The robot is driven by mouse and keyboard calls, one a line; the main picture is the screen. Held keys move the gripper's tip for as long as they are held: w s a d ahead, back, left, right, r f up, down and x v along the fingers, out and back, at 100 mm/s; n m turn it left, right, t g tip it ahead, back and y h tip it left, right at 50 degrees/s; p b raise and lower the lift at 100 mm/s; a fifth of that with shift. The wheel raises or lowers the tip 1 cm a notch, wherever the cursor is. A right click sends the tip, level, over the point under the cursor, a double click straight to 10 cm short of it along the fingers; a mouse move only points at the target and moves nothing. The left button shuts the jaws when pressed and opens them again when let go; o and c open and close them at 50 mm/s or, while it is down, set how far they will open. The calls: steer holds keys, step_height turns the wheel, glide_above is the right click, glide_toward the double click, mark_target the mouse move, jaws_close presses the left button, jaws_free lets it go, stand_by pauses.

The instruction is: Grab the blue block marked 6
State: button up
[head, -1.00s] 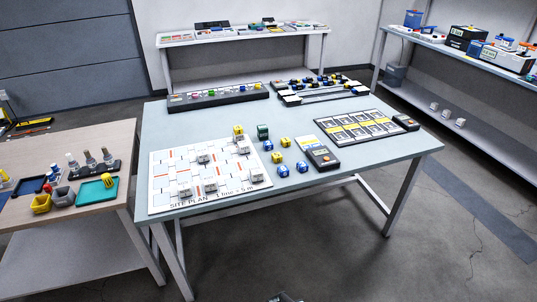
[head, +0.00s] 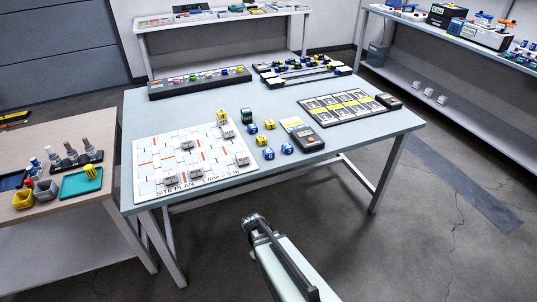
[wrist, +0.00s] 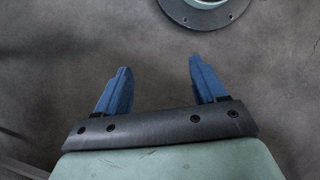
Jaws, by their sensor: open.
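Three small blue blocks lie on the large table in the head view: one at the back (head: 253,128), one at the front left (head: 268,153) and one at the front right (head: 287,149). They have pale marks too small to read, so I cannot tell which is the 6. My gripper (wrist: 159,66) shows in the wrist view with two blue fingers wide apart and nothing between them. My arm rises at the bottom of the head view, short of the table's front edge and apart from the blocks.
Yellow blocks (head: 261,139) sit close among the blue ones, with a dark green block (head: 247,116) behind. A site plan board (head: 150,185) with grey pieces lies left. The table's front right (head: 350,140) is clear.

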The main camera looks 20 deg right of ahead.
steer(key=w+d+r+n+t+h, duration=0.1)
steer(key=w+d+r+n, duration=0.3)
steer(key=w+r, duration=0.85)
step_height(320, 180, up, 29)
steer(key=n+t+y, duration=0.3)
steer(key=n+t, duration=0.1)
steer(key=n, duration=0.4)
glide_above(269, 151)
steer(key=shift+w+f, duration=0.1)
steer(key=shift+f, duration=6.6)
steer(key=shift+c, duration=0.3)
steer(key=c, duration=1.1)
